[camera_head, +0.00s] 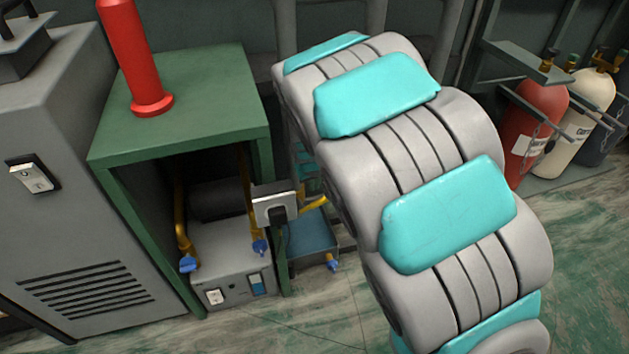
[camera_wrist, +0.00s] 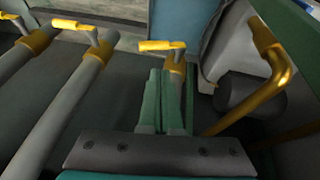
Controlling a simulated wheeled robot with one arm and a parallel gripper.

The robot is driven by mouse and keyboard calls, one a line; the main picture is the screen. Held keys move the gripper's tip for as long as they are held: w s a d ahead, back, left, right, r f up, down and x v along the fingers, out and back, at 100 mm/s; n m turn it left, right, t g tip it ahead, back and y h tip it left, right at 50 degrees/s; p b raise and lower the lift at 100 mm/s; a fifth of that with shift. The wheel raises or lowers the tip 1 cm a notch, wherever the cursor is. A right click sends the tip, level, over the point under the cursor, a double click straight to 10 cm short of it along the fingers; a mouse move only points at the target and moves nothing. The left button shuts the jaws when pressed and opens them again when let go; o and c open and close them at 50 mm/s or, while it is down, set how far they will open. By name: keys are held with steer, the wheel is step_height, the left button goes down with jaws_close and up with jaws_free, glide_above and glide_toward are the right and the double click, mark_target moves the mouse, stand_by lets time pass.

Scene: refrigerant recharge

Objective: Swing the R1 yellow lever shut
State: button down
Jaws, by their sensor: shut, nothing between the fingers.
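In the wrist view my gripper (camera_wrist: 167,76) is shut and empty, its two green fingers side by side. Just beyond the fingertips is a yellow lever (camera_wrist: 160,45) on a yellow valve atop a grey pipe; its handle points left. I cannot tell whether the fingers touch it. Two similar levers are to the left, a middle lever (camera_wrist: 75,26) and a far-left lever (camera_wrist: 12,18), each on its own grey pipe. No label is readable, so I cannot tell which is R1. In the head view my arm hides the levers and most of the gripper.
A green frame (camera_head: 185,85) holds a red cylinder (camera_head: 135,60) on top and a grey machine (camera_head: 230,270) inside. A bent yellow pipe (camera_wrist: 278,75) is close on the right in the wrist view. Gas bottles, including a red one (camera_head: 535,115), stand at the right.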

mark_target(326, 201)
steer(key=x, duration=0.6)
steer(key=d+x, duration=0.1)
steer(key=x, duration=0.2)
steer(key=shift+s+d+f, duration=0.1)
steer(key=shift+s+f, duration=0.05)
steer(key=shift+f, duration=0.1)
steer(key=shift+d+f+m+g+y+b, duration=0.35)
steer(key=shift+d+f+y+b, duration=0.45)
steer(key=shift+y+b, duration=0.45)
steer(key=shift+w+d+f, duration=0.25)
steer(key=shift+w+f, duration=0.05)
steer(key=shift+f, duration=0.1)
steer(key=shift+r, duration=0.15)
